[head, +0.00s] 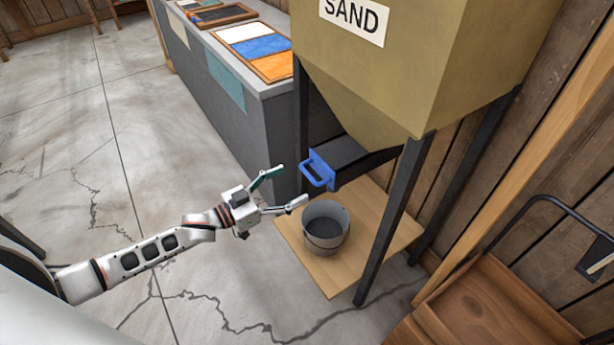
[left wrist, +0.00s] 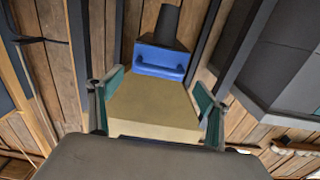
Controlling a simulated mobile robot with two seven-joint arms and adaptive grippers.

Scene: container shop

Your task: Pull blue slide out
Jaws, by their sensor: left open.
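The blue slide (head: 319,172) is a plate with a handle at the mouth of the chute under the tan SAND hopper (head: 440,60). In the left wrist view the blue slide (left wrist: 160,63) shows ahead, between my finger lines and beyond the fingertips. My left gripper (head: 289,185) is open and empty, its two fingers spread, a little to the left of the slide's handle and apart from it. My right gripper is in neither view.
A grey bucket (head: 338,238) stands on a wooden board (head: 308,268) below the chute. Dark hopper legs (head: 396,220) stand close by. A grey counter (head: 235,115) with colored panels is behind. A wooden box (head: 480,305) is at right. Floor at left is clear.

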